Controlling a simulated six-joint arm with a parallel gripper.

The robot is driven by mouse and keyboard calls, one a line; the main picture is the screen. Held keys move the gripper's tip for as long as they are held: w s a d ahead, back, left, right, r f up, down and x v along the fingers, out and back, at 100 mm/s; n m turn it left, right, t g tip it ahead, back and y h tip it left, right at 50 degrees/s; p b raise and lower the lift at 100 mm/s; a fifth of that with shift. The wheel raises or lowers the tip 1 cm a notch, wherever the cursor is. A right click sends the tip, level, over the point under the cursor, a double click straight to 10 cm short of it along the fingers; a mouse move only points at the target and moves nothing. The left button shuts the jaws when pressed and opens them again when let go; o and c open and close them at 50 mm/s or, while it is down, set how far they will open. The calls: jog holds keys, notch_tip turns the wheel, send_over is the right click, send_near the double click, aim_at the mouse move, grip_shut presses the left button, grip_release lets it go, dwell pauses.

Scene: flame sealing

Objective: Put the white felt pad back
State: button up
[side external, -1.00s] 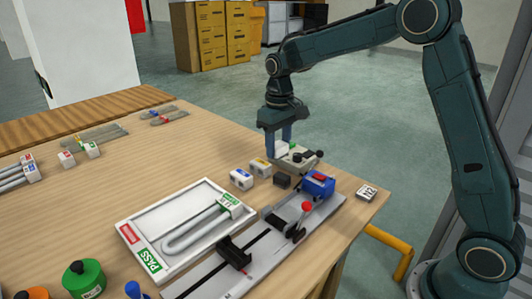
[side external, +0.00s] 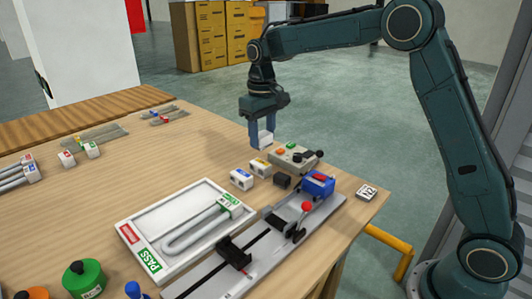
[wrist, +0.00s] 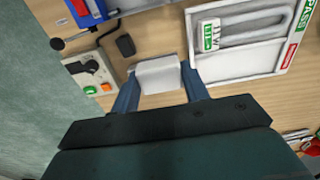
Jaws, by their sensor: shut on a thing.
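My gripper (side external: 263,141) is shut on the white felt pad (side external: 266,137), a plain white block between its two blue fingers. It holds the pad above the table, just behind and left of the grey control box. In the wrist view the pad (wrist: 158,76) sits between the fingertips (wrist: 160,88), with bare wood around it. Its underside is hidden in both views.
The control box (side external: 293,156) with buttons and a knob stands to the right. A white tray (side external: 134,219) holds a bent tube.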

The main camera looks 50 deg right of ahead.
notch_tip(320, 180, down, 18)
jog(key=shift+r, duration=0.2)
dwell(0.7)
jog(key=shift+f, duration=0.1)
jog(key=o, duration=1.2)
notch_tip(320, 180, up, 12)
dwell(0.7)
